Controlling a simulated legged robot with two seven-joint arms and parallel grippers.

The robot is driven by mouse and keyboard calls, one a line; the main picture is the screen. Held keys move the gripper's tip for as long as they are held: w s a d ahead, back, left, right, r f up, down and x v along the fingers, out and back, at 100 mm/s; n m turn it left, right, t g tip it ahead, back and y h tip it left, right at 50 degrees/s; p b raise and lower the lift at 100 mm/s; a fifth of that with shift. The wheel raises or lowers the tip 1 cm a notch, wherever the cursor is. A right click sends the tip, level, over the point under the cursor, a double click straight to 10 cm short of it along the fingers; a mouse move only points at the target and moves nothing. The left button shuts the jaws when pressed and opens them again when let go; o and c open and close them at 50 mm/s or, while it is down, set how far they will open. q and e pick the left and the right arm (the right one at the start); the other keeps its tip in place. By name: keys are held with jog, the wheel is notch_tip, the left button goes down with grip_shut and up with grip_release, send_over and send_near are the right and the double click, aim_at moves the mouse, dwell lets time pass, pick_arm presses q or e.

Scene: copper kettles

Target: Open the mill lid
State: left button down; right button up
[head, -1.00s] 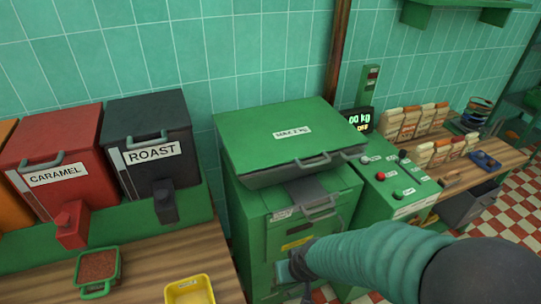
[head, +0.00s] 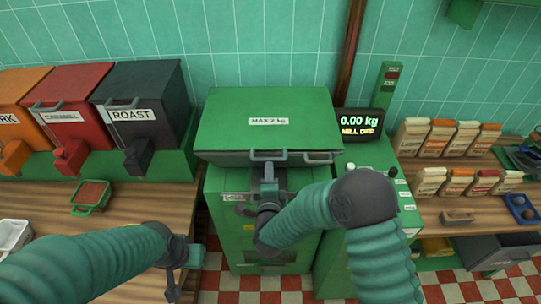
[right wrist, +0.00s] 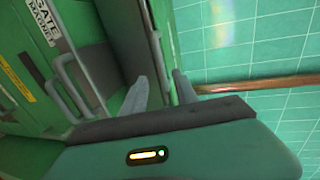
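The mill lid (head: 225,123) is a flat green cover with a "MAX 2 kg" label, lying closed on the green mill. My right gripper (head: 268,170) is at this handle, coming from the front. In the right wrist view, the fingers of the right gripper (right wrist: 161,88) are apart, one on each side of the lid's front edge and handle (right wrist: 157,48); contact cannot be told.
A lower handle marked "GATE MAGNET" (right wrist: 65,85) sits on the mill front under the lid. A display (head: 360,124) reads 0.00 kg and mill off. Roast bin (head: 140,95) and scoop (head: 90,196) are at left; paper bags (head: 410,137) stand at right.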

aim_at(269, 159)
jog(key=p+x, duration=0.1)
jog(key=x, duration=0.6)
jog(key=shift+w+r+p, duration=0.1)
jog(key=shift+w+p, duration=0.15)
jog(key=shift+p, duration=0.15)
jog(key=shift+w+a, duration=0.15)
jog(key=shift+w, duration=0.2)
jog(key=shift+c, duration=0.8)
jog(key=shift+d+f, duration=0.2)
grip_shut()
jog(key=shift+s+a+f, duration=0.1)
jog(key=shift+a+f, duration=0.05)
